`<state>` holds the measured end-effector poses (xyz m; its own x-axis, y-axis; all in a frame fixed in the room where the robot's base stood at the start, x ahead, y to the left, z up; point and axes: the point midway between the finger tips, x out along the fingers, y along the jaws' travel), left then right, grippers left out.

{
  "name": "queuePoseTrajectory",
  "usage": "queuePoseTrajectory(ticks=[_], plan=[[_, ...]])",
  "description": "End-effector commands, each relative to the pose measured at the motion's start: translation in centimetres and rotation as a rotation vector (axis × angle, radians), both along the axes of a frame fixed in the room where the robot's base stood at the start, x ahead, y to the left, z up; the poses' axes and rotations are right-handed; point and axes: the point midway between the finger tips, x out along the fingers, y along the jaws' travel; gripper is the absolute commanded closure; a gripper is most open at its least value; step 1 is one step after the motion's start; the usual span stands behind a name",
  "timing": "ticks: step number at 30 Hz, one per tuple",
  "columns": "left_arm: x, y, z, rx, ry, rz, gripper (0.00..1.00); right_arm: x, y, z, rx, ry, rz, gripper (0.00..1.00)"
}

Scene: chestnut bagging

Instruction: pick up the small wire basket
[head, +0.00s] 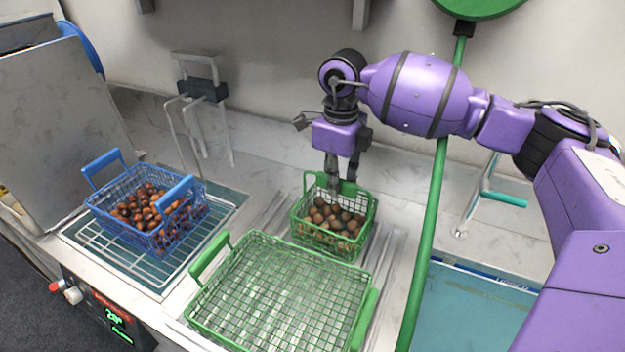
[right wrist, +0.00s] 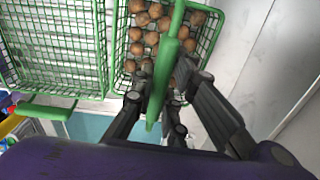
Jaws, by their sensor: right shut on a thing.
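The small green wire basket (head: 325,242) stands upright behind the large green basket and holds brown chestnuts (head: 333,217). My right gripper (head: 341,180) comes down from above at the basket's back side and is shut on its green handle. In the right wrist view the fingers (right wrist: 163,100) close around the handle bar (right wrist: 170,50), with the small basket (right wrist: 208,42) and its chestnuts beyond. The basket looks level; whether its bottom touches the counter is hidden. My left gripper is in neither view.
A large, empty green wire basket (head: 213,318) lies directly in front. A blue wire basket (head: 105,222) of chestnuts sits on a rack at the left. A green pole (head: 427,225) rises close on the right. A teal surface (head: 470,315) lies beyond it.

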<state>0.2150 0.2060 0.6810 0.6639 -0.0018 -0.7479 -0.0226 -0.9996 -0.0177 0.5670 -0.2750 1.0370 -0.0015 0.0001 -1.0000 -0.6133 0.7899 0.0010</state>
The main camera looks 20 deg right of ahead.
Motion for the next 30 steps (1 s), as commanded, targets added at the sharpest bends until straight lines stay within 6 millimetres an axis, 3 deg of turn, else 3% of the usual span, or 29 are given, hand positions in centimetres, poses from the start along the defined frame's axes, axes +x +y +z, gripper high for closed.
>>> queuePoseTrajectory(ticks=[14, 23, 30], plan=[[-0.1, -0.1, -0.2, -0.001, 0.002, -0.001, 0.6, -0.6, 0.4, 4.2, 0.001, -0.006, 0.002, 1.0], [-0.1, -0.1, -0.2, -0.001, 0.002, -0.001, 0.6, -3.5, 2.2, 8.2, 0.001, -0.007, 0.004, 1.0], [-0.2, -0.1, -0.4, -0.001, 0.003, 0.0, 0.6, -7.4, 4.4, 10.6, -0.001, -0.006, 0.004, 1.0]])
